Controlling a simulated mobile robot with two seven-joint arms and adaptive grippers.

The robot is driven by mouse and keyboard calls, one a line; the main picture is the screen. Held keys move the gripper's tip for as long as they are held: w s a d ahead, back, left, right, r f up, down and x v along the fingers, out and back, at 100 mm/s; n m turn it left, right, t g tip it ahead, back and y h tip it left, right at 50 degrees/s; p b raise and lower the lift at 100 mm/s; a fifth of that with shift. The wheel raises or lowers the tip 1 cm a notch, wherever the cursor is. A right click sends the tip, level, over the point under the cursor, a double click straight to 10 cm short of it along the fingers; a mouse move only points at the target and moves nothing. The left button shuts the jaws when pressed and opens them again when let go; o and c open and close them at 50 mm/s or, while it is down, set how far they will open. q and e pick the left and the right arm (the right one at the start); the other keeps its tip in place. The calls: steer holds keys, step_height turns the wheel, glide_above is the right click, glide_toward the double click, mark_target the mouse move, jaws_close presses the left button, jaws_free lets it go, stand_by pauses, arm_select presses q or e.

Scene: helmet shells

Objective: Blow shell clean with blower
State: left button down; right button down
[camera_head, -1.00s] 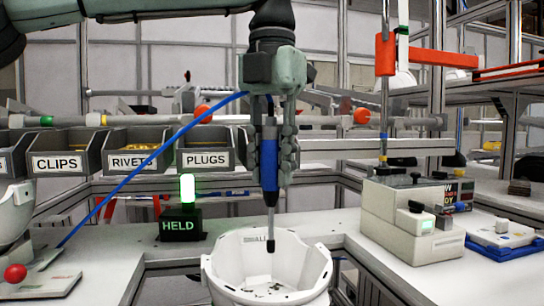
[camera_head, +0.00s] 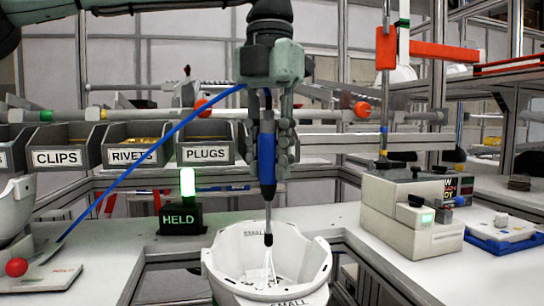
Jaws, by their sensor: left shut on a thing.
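The blower (camera_head: 267,160) is a blue pen-like tool with a thin dark nozzle, and a blue hose runs from its top to the lower left. My left gripper (camera_head: 273,150) is shut on the blower and holds it upright, nozzle down. The white helmet shell (camera_head: 225,262) sits open side up below it, cut off by the bottom edge. The nozzle tip is over the shell's opening, at about rim height in the picture. Pale streaks fan out below the tip, and a few dark specks show inside the shell. My right gripper is not in view.
A black box reading HELD (camera_head: 180,219) with a lit green lamp stands left of the shell. Bins of clips, rivets and plugs (camera_head: 206,152) line the back. A beige machine (camera_head: 408,220) stands right. A pad with a red ball (camera_head: 40,278) lies at left.

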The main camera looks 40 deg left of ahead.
arm_select(q)
steer(key=shift+s+a, duration=0.9)
steer(key=shift+s, duration=0.15)
steer(key=shift+w, duration=0.1)
steer(key=shift+w+a, duration=1.35)
steer(key=shift+a, duration=0.3)
steer(key=shift+w+a, duration=0.15)
stand_by(0.5)
steer(key=shift+w+a, duration=1.35)
steer(key=shift+a, duration=0.25)
steer(key=shift+w+d, duration=1.95)
steer(key=shift+w, duration=0.3)
stand_by(0.4)
